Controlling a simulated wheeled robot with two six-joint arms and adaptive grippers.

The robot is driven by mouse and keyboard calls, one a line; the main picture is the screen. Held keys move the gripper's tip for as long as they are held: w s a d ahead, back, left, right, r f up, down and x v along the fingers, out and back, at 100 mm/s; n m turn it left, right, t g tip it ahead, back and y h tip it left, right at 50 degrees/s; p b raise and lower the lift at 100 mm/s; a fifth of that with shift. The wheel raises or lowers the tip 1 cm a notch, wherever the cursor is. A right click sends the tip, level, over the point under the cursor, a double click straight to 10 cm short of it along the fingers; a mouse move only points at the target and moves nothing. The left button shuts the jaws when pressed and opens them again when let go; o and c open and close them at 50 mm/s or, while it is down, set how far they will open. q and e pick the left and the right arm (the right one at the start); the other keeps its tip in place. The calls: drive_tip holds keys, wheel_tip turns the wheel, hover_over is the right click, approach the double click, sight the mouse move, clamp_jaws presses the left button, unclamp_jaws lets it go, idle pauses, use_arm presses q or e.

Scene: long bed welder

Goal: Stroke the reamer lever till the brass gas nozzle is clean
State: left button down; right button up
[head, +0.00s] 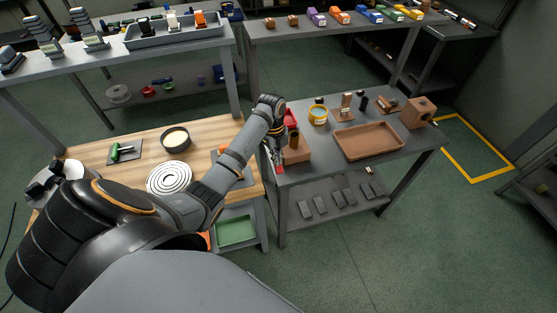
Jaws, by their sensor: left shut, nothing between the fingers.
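My left arm reaches across to the near left corner of the grey table (410,147). My left gripper (278,164) is shut and empty, pointing down beside the left side of a brown block (297,153). A short dark brown upright cylinder stands on this block; I cannot tell whether it is the brass gas nozzle. A red part (291,119) shows just behind the block, partly hidden by my wrist. It may belong to the reamer lever, but it is too small to be sure. I cannot tell whether the gripper touches anything. My right gripper is out of view.
A brown tray (368,154) lies right of the block. A yellow-rimmed cup (318,115), small brown fixtures and a brown box (418,112) stand behind and beside it. A wooden table (132,180) with a dark bowl (176,139) and a ringed white disc (169,178) adjoins on the left.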

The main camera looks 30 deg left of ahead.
use_arm(q)
drive_tip(key=shift+a+r, duration=0.25)
drive_tip(key=shift+a, duration=0.05)
drive_tip(key=w+a+r+p, duration=0.1)
drive_tip(key=a+r, duration=0.2)
drive_tip(key=r, duration=0.5)
idle(0.4)
drive_tip(key=shift+a, duration=0.1)
